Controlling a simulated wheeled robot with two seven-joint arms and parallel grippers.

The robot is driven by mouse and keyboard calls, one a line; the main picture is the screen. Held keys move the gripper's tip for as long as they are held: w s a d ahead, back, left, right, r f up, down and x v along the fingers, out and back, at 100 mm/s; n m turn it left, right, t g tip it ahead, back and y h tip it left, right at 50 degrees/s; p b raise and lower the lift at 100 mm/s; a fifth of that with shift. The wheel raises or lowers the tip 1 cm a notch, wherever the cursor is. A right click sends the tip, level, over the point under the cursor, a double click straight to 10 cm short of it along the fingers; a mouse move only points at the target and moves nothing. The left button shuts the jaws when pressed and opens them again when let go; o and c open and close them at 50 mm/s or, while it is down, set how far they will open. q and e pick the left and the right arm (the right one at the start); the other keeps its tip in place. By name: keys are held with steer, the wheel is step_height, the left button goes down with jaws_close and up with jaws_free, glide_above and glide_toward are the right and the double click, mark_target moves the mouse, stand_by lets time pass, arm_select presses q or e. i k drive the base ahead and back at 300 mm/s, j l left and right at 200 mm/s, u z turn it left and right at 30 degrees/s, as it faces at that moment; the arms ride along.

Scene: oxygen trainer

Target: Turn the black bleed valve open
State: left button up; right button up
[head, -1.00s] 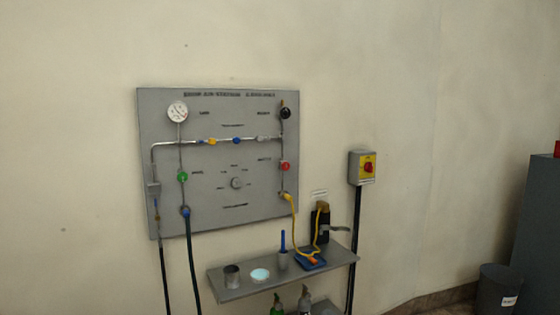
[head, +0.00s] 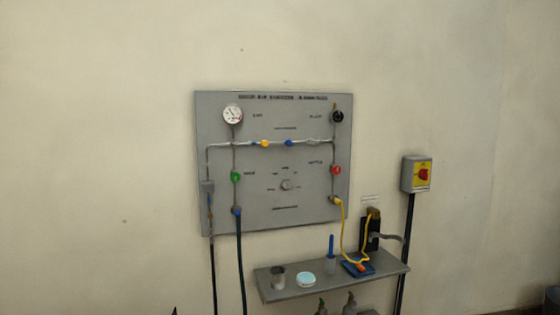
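The black bleed valve (head: 338,117) is a small round black knob at the upper right of the grey wall panel (head: 262,190). It sits at the top of the right vertical pipe, above the red valve (head: 336,170). It is too small to tell which way it is turned. Neither of my grippers shows in the head view. A small dark tip at the bottom edge, left of the middle, cannot be made out.
A grey shelf (head: 285,294) below the panel holds a cup (head: 277,277), a round light-blue dish (head: 306,279), a blue tray (head: 357,268) and a black holder (head: 371,232). A red-and-yellow switch box (head: 416,174) hangs at right. The wall left of the panel is bare.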

mark_target(338, 117)
steer(key=i+z, duration=0.1)
steer(key=z, duration=0.4)
steer(key=j+z, duration=0.1)
steer(key=z, duration=0.4)
steer(key=i+j+z, duration=0.1)
steer(key=z, duration=0.35)
steer(key=i+j+z, duration=0.1)
steer(key=z, duration=0.35)
steer(key=i+j+z, duration=0.1)
steer(key=j+z, duration=0.15)
steer(key=z, duration=0.2)
steer(key=j+z, duration=0.25)
steer(key=z, duration=0.2)
steer(key=j+z, duration=0.25)
steer(key=z, duration=0.2)
steer(key=i+j, duration=0.1)
steer(key=j, duration=0.5)
steer(key=j+u, duration=0.15)
steer(key=u, duration=1.3)
steer(key=i+l, duration=0.05)
